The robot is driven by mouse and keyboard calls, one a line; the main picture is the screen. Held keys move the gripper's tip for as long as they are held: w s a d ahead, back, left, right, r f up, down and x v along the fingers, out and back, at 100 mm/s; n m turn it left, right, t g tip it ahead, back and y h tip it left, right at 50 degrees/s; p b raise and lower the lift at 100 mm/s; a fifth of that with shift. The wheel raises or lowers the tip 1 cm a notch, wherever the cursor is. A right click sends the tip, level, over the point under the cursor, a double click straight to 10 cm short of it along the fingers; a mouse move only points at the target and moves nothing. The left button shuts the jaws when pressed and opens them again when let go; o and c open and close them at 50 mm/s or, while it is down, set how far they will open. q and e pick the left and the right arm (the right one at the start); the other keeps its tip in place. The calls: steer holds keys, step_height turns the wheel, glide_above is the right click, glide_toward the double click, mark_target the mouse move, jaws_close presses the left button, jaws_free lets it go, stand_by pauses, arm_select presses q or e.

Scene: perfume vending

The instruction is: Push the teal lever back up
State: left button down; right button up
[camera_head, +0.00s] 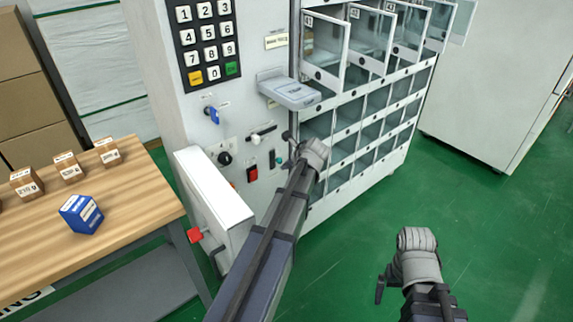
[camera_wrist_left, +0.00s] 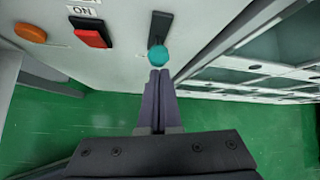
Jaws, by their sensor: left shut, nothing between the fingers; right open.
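The teal lever (camera_wrist_left: 158,56) has a round teal knob at the lower end of a dark slot plate (camera_wrist_left: 160,26) on the machine's front in the left wrist view. In the head view the teal lever (camera_head: 278,161) shows small, just left of my left arm. My left gripper (camera_wrist_left: 160,74) is shut and empty, its fingertips just below the knob; I cannot tell whether they touch it. In the head view my left gripper's fingertips (camera_head: 288,138) are close to the panel and partly hidden by the wrist. My right gripper (camera_head: 380,288) is open, low over the green floor.
A red switch (camera_head: 252,173) and a black knob (camera_head: 224,158) sit left of the lever. A blue key (camera_head: 212,115) and a keypad (camera_head: 207,45) are above. Open glass doors (camera_head: 325,45) stick out at upper right. A wooden table (camera_head: 130,215) with small boxes stands at left.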

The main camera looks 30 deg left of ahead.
arm_select(q)
steer(key=shift+r+p, duration=0.8)
steer(key=shift+p, duration=0.05)
steer(key=shift+d+f, duration=0.1)
steer(key=d+f+b, duration=0.3)
steer(key=s+d+r+p, duration=0.2)
steer(key=d+r+p, duration=0.1)
steer(key=r+p, duration=0.6)
steer(key=shift+s+r+p, duration=0.2)
steer(key=shift+r+p, duration=0.1)
steer(key=shift+r, duration=0.15)
